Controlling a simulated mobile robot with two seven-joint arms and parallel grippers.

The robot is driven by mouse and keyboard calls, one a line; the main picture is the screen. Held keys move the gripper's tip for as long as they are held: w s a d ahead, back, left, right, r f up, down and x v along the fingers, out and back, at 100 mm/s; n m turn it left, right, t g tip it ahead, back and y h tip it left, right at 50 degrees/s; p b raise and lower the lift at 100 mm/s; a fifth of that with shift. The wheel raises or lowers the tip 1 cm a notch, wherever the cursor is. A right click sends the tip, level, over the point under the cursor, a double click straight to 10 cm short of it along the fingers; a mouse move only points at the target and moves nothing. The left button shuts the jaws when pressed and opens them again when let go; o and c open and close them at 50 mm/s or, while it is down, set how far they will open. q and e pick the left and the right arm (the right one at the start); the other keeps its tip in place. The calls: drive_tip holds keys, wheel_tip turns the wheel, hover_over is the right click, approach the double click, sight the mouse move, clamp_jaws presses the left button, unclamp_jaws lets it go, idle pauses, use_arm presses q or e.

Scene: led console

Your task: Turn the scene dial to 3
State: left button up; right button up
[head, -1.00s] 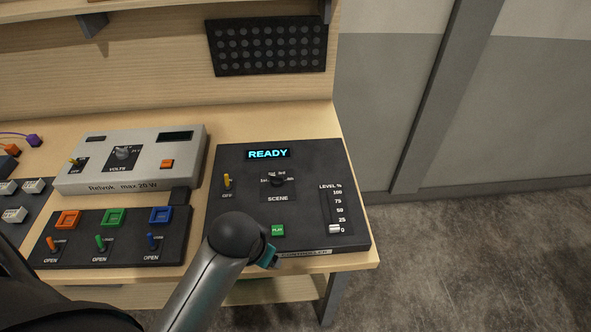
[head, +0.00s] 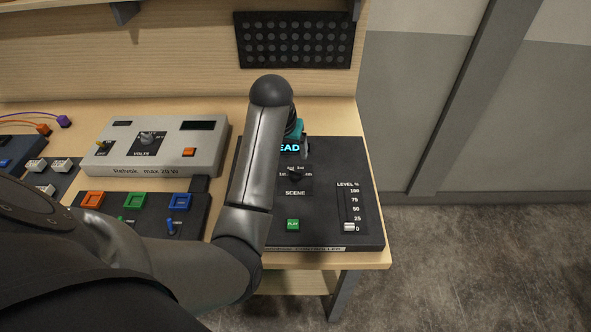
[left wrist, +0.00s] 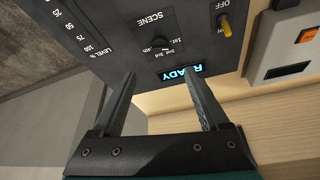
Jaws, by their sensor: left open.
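The scene dial (head: 295,174) is a small black knob on the black controller panel (head: 320,225), with position labels around it. It also shows in the left wrist view (left wrist: 160,42), beyond the fingertips. Which label its pointer marks is too small to tell. My left gripper (head: 304,146) is over the display end of the panel, mostly behind my forearm. In the left wrist view my left gripper (left wrist: 158,77) is open, with nothing between its fingers and apart from the dial. The display (left wrist: 181,73) reads READY. My right gripper is not in view.
The panel also has a green play button (head: 293,225), a level slider (head: 349,227) at 0 and a yellow toggle (left wrist: 225,24). A grey power supply (head: 165,160) and a box with coloured buttons (head: 137,202) stand to the left. A perforated board (head: 296,40) is behind.

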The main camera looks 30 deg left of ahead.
sight(295, 172)
use_arm(q)
drive_tip(key=b+x, duration=0.2)
drive_tip(key=x, duration=1.2)
drive_tip(key=shift+w+a+f+b, duration=0.1)
drive_tip(key=shift+f+b, duration=0.15)
drive_tip(key=shift+b, duration=0.1)
drive_tip(key=shift+c, duration=0.3)
clamp_jaws()
